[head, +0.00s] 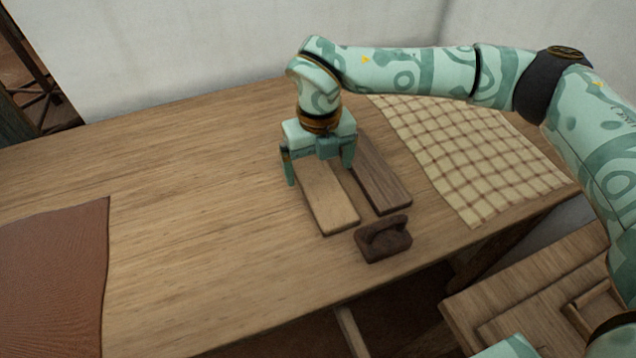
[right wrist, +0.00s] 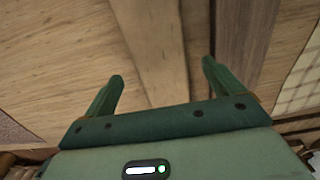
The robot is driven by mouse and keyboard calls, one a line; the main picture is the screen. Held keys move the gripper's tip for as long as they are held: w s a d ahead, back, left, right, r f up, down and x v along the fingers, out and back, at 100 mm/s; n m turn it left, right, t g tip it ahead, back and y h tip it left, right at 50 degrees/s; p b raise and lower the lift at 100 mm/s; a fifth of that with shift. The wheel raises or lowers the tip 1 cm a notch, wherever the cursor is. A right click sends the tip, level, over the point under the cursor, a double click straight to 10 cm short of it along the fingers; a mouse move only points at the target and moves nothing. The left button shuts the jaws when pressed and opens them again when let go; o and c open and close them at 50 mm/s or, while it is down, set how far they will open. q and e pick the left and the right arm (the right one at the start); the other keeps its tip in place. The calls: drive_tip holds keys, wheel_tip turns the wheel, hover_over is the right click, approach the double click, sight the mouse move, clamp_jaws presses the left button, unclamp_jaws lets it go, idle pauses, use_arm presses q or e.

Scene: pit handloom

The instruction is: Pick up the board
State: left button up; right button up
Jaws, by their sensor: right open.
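A light wooden board (head: 330,205) lies flat on the table, with a dark brown board (head: 381,182) close along its right side. My right gripper (head: 320,174) is open and points down over the light board, its fingers on either side of the board's width. In the right wrist view the light board (right wrist: 160,40) runs between the open fingers of my right gripper (right wrist: 162,70), and the dark board (right wrist: 245,40) is by the right finger. The gripper hides the far part of the light board. Whether the fingers touch it I cannot tell. My left gripper is not in view.
A dark wooden block with a handle (head: 384,239) sits just in front of the boards. A checked cloth (head: 470,150) lies to the right and a red-brown cloth (head: 50,270) at the left. The table (head: 190,200) is clear between the red-brown cloth and the light board.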

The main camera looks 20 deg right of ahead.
sight(319, 180)
wheel_tip(319, 180, down, 4)
drive_tip(key=shift+r+b, duration=0.2)
drive_tip(key=shift+b, duration=0.35)
drive_tip(key=shift+r, duration=0.15)
drive_tip(key=shift+c, duration=0.6)
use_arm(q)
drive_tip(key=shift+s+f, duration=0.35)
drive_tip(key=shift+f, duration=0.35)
use_arm(e)
drive_tip(key=c, duration=1.1)
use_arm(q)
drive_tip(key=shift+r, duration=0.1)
use_arm(e)
drive_tip(key=shift+o, duration=0.2)
drive_tip(key=shift+r, duration=0.15)
